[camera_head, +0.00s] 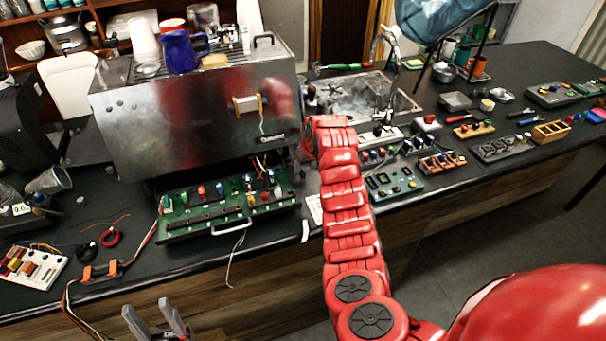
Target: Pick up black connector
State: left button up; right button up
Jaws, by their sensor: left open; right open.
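I cannot single out a black connector with certainty. Small dark parts sit on the green circuit board (225,208) below the metal brewer (200,110), too small to name. My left gripper (148,309) is at the bottom left, in front of the counter's edge. Its two grey fingers are apart with nothing visible between them. My red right arm (345,205) reaches up from the bottom to the brewer's right side. Its gripper fingers are hidden behind the arm's far end.
Wires with orange clips (100,271) hang over the counter edge left of the board. A sink (370,95) is behind my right arm. Several small boards and tools crowd the counter (535,65) at right.

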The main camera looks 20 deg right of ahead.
aim_at(303, 173)
jog(key=shift+p+x, duration=0.6)
jog(key=shift+x, duration=1.1)
jog(key=shift+w+r, duration=0.1)
grip_shut()
